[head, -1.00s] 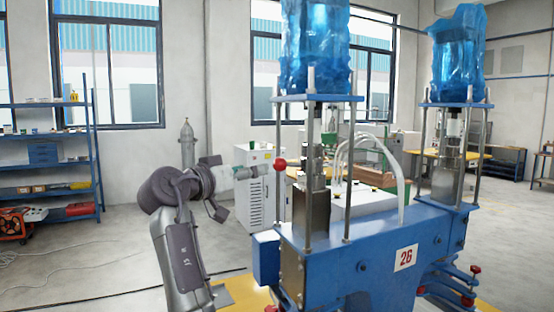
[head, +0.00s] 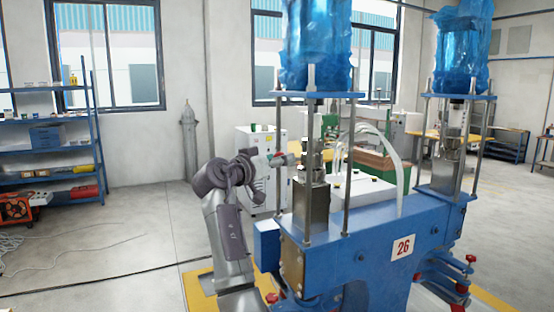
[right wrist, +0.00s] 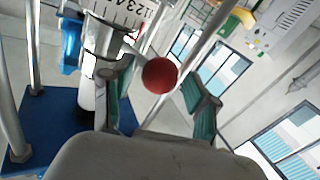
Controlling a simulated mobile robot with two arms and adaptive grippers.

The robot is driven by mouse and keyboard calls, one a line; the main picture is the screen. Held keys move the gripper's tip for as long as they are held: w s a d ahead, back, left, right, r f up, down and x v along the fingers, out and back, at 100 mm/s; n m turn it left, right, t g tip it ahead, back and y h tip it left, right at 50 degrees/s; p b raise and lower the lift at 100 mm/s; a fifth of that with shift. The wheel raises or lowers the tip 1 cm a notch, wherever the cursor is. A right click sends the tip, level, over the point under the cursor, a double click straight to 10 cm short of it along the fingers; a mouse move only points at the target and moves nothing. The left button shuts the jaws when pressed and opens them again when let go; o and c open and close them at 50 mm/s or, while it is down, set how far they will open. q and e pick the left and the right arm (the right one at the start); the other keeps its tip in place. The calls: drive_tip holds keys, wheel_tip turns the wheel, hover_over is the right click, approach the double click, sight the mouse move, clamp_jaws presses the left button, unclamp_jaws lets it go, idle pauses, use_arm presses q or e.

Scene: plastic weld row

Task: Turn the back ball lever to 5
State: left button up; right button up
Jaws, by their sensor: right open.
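The ball lever's red ball (right wrist: 160,75) shows in the right wrist view, beside a silver cylinder (right wrist: 118,12) with a scale of black ticks and numbers. The ball sits between the fingers of my right gripper (right wrist: 157,82). The green-padded fingers are open, one on each side of the ball, and I see no clear grip on it. I cannot read the lever's setting. My left gripper is not in view.
Upright steel rods (head: 347,165) stand close to the gripper, under a blue plate (head: 320,95) and a blue-wrapped cylinder (head: 318,45). A second column (head: 447,160) stands to the right. Open floor (head: 110,235) lies to the left.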

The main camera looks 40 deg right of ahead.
drive_tip(key=shift+a, duration=0.1)
drive_tip(key=c, duration=0.8)
drive_tip(key=shift+a+r, duration=0.15)
clamp_jaws()
drive_tip(key=shift+s+r+t+b, duration=0.1)
drive_tip(key=shift+s+t+b, duration=0.1)
drive_tip(key=shift+t+b, duration=0.1)
drive_tip(key=shift+s+a+r+n+t+y+b, duration=0.1)
drive_tip(key=shift+s+a+n+t+y+b, duration=0.2)
drive_tip(key=shift+s+n+t+y, duration=0.95)
drive_tip(key=shift+s+a+n+t+y+b, duration=0.3)
drive_tip(key=shift+s+n+t+y, duration=0.4)
drive_tip(key=shift+n+t, duration=1.05)
drive_tip(key=shift+s+a+r+n+t+y+b, duration=0.1)
drive_tip(key=shift+s+a+n+t+y+b, duration=0.2)
drive_tip(key=shift+s+n+t+y, duration=1.2)
drive_tip(key=shift+w+m+t+h, duration=0.35)
drive_tip(key=shift+w+m+t, duration=0.15)
drive_tip(key=shift+w+t, duration=0.1)
